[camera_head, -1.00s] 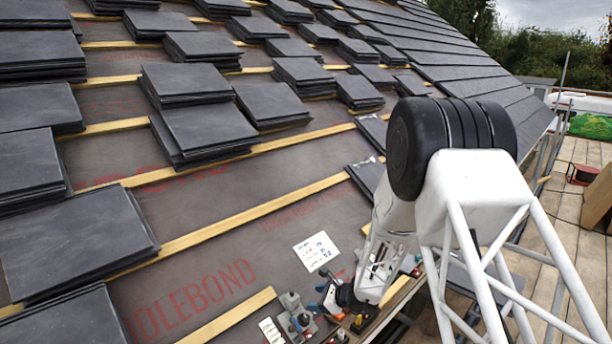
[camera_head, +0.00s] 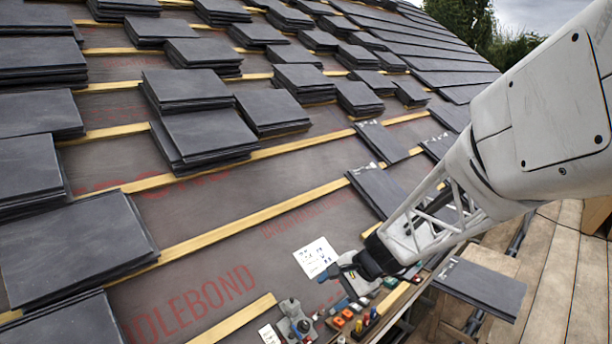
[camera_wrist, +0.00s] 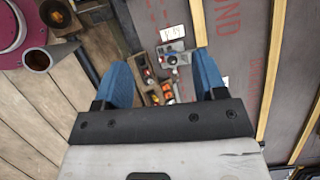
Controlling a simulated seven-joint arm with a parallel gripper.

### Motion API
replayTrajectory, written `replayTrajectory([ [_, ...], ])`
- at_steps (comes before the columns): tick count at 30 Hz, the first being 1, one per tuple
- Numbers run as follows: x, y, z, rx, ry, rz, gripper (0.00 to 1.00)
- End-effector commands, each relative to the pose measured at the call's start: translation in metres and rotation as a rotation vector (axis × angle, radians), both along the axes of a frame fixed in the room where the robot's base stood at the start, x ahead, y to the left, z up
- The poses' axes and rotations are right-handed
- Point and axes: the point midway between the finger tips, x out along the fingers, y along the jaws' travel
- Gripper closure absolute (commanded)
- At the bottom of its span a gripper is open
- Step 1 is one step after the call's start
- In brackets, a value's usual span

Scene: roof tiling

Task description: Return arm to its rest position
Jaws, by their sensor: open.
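My gripper (camera_head: 336,288) hangs at the lower end of my white arm, above the lower edge of the roof in the head view. In the wrist view its two blue fingers (camera_wrist: 163,75) stand wide apart with nothing held between them. A tool tray (camera_wrist: 152,92) with small orange and dark items shows below, between the fingers. A white written card (camera_head: 316,257) lies on the membrane just behind the gripper in the head view. My arm hides part of the roof's right side.
Stacks of dark slates (camera_head: 205,135) cover the left and upper roof. Wooden battens (camera_head: 240,220) cross the grey membrane. A grey device (camera_head: 294,318) sits by the tray. A slate (camera_head: 480,288) lies at right beside scaffold planks (camera_head: 560,290). A pink round object (camera_wrist: 22,22) shows in the wrist view.

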Motion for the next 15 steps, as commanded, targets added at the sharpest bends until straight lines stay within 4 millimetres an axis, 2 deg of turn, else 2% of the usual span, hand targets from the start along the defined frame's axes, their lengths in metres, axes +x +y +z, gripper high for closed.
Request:
replayTrajectory([
  [1, -0.013, -0.004, 0.010, -0.029, -0.023, 0.033, 0.35],
  [6, -0.056, -0.018, 0.034, -0.138, -0.085, 0.145, 0.35],
  [15, -0.130, -0.048, 0.066, -0.343, -0.190, 0.329, 0.35],
])
